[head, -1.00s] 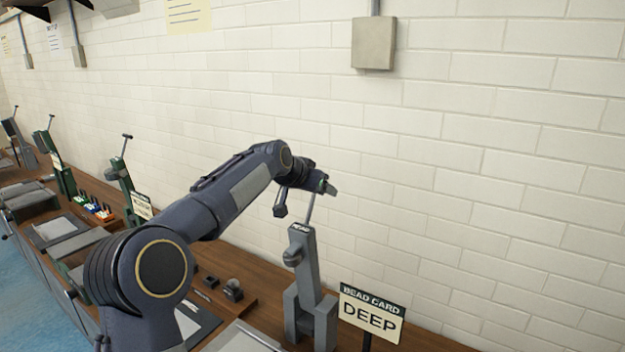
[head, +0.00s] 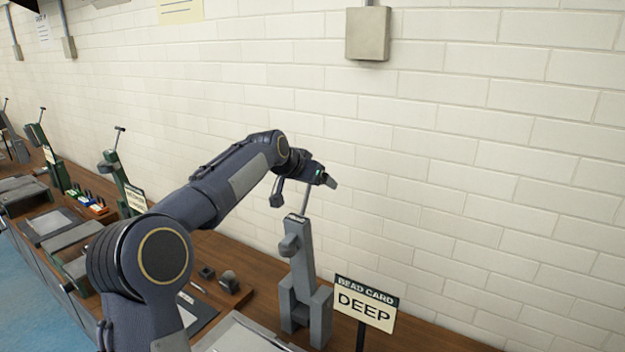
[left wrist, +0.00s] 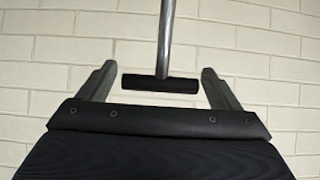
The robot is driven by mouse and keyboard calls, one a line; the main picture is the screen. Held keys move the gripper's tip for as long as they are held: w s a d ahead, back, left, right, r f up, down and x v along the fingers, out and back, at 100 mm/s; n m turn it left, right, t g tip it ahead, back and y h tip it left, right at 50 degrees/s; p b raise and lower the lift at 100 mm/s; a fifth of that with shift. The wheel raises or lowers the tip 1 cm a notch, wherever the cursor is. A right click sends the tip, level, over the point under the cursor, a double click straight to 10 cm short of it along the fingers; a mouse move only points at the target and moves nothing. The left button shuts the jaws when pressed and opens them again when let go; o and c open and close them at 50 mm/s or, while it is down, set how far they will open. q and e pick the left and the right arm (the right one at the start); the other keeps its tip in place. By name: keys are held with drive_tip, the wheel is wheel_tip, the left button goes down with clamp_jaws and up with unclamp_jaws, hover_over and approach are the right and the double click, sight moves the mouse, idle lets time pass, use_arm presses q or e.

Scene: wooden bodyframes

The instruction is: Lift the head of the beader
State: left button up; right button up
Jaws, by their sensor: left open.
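The grey beader (head: 307,305) stands on the wooden bench, with its head (head: 300,248) raised steeply. A thin metal lever (head: 305,202) rises from the top of the head to my left gripper (head: 328,179). In the left wrist view the lever (left wrist: 166,40) ends in a black crossbar grip (left wrist: 160,84). My left gripper (left wrist: 160,85) is open there, with one finger on each side of the grip and a gap at both ends. My right gripper is not in view.
A "BEAD CARD DEEP" sign (head: 362,304) stands right of the beader. A grey tray (head: 240,335) and small dark parts (head: 228,282) lie in front. Green beaders (head: 113,170) line the bench to the left. A brick wall is behind.

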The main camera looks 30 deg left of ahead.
use_arm(q)
drive_tip(key=shift+s+r, duration=0.15)
drive_tip(key=shift+s, duration=0.1)
drive_tip(key=b+v, duration=0.2)
drive_tip(key=v, duration=0.5)
drive_tip(key=shift+r, duration=0.1)
drive_tip(key=s+d+f+n+g+h, duration=0.1)
drive_tip(key=s+d+f, duration=0.4)
drive_tip(key=s+f, duration=0.3)
drive_tip(key=s+d+f+n+g+h+b, duration=0.1)
drive_tip(key=s+d+f, duration=0.5)
drive_tip(key=s, duration=1.1)
drive_tip(key=s+d+f+g+h+b, duration=0.1)
drive_tip(key=s+d+f+g, duration=0.2)
drive_tip(key=s+f, duration=0.9)
drive_tip(key=shift+s+d+n, duration=0.15)
drive_tip(key=shift+d+n, duration=0.25)
drive_tip(key=shift+d, duration=0.8)
drive_tip(key=shift+f, duration=0.15)
